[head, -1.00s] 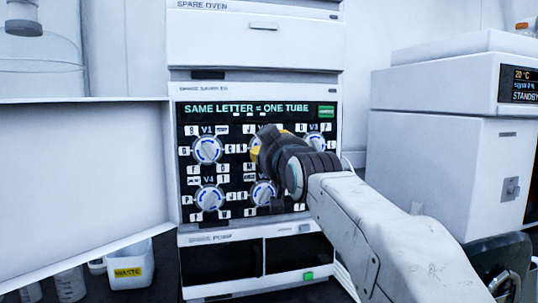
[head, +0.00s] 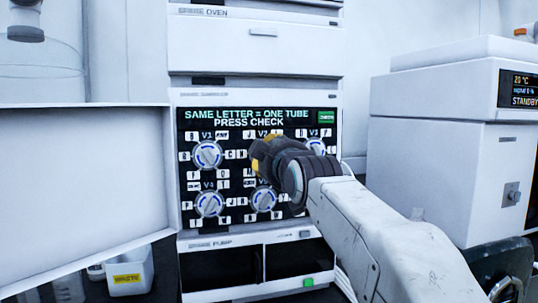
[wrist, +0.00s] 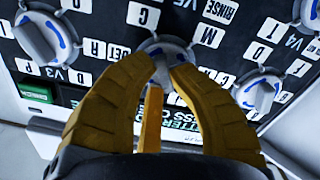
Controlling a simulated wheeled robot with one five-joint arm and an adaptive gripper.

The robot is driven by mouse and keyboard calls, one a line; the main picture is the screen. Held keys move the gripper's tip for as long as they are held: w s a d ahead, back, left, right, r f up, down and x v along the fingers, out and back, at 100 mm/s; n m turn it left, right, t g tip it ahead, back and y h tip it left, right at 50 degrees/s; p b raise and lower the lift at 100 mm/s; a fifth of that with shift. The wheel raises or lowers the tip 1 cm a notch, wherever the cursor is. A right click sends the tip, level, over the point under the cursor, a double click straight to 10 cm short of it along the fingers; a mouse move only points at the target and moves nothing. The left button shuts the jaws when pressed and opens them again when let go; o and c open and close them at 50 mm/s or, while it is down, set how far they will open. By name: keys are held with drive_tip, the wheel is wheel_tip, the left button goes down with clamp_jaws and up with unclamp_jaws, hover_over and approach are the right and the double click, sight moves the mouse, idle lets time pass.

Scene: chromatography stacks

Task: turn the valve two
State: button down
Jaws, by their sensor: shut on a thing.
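Valve two's round knob (wrist: 165,46) sits in the middle of the wrist view, a light dial with blue marks. My gripper (wrist: 166,62) has its yellow fingers on either side of this knob and is shut on it. In the head view my gripper (head: 258,152) reaches the top middle of the black valve panel (head: 234,182) and hides valve two. The panel's screen (head: 247,118) reads "SAME LETTER = ONE TUBE, PRESS CHECK". White letter tags surround the dials. The exact pointing of valve two's handle is hidden by the fingers.
Valve one (head: 207,155), valve four (head: 209,204) and a lower middle valve (head: 263,200) are close by. Valve three (head: 316,147) is partly behind my arm. A green check button (head: 326,117) is at upper right. A white panel (head: 85,190) stands left.

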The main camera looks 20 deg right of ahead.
drive_tip(key=shift+a+r, duration=0.1)
drive_tip(key=shift+r, duration=0.1)
drive_tip(key=c, duration=1.1)
unclamp_jaws()
drive_tip(key=shift+f, duration=0.15)
drive_tip(key=s, duration=1.2)
drive_tip(key=shift+p, duration=0.35)
drive_tip(key=s+f+m+g+p, duration=0.2)
drive_tip(key=s+f+g+p, duration=0.1)
drive_tip(key=s+g+p, duration=0.2)
drive_tip(key=s+f+m+g+p, duration=0.2)
drive_tip(key=s+f+g+p, duration=0.2)
drive_tip(key=s+p, duration=0.6)
drive_tip(key=s+f+m+g+p, duration=0.2)
drive_tip(key=s+f+g+p, duration=0.2)
drive_tip(key=s+p, duration=0.4)
drive_tip(key=shift+s+a+g+p, duration=0.15)
drive_tip(key=shift+g+p, duration=0.65)
drive_tip(key=shift+p, duration=2.15)
